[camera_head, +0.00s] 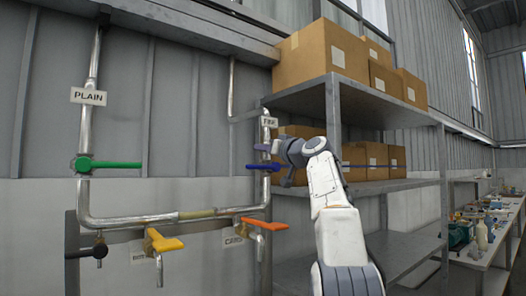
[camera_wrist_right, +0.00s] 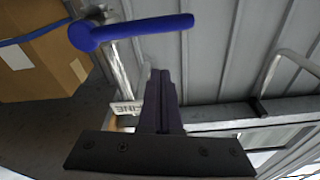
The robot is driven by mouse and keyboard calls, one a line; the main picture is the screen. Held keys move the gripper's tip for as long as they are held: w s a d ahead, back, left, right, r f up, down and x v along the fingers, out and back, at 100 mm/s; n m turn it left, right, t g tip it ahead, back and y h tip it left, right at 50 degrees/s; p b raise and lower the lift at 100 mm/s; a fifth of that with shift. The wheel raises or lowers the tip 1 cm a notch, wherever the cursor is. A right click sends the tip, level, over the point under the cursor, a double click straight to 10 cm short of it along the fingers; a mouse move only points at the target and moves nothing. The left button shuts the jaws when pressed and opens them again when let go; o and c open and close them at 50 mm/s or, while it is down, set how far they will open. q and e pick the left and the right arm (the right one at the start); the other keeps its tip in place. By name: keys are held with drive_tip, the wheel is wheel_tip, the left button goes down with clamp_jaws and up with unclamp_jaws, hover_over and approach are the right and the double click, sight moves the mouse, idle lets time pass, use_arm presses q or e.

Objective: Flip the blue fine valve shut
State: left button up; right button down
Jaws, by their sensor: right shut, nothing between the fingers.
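The blue fine valve's lever (camera_head: 262,167) lies about level across the upright pipe, under the small FINE sign (camera_head: 269,122). In the right wrist view the blue lever (camera_wrist_right: 140,29) spans the top, with its round hub at its left end, and the FINE sign (camera_wrist_right: 125,108) shows upside down. My right gripper (camera_head: 262,148) is shut and empty, close above the lever in the head view. In the wrist view its fingers (camera_wrist_right: 160,75) end just below the lever in the picture; I cannot tell whether they touch it. My left gripper is not in view.
A green lever (camera_head: 115,165) sits on the PLAIN pipe at left. Yellow (camera_head: 165,243) and orange (camera_head: 265,223) levers are below. A metal shelf (camera_head: 390,187) with cardboard boxes (camera_head: 322,52) stands close on the right. A cluttered bench (camera_head: 475,255) is farther right.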

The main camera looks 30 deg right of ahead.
drive_tip(key=s+f+b, duration=0.1)
drive_tip(key=s+b, duration=0.4)
drive_tip(key=s, duration=0.4)
drive_tip(key=shift+d+f, duration=0.3)
drive_tip(key=shift+d, duration=0.15)
drive_tip(key=shift+w, duration=0.1)
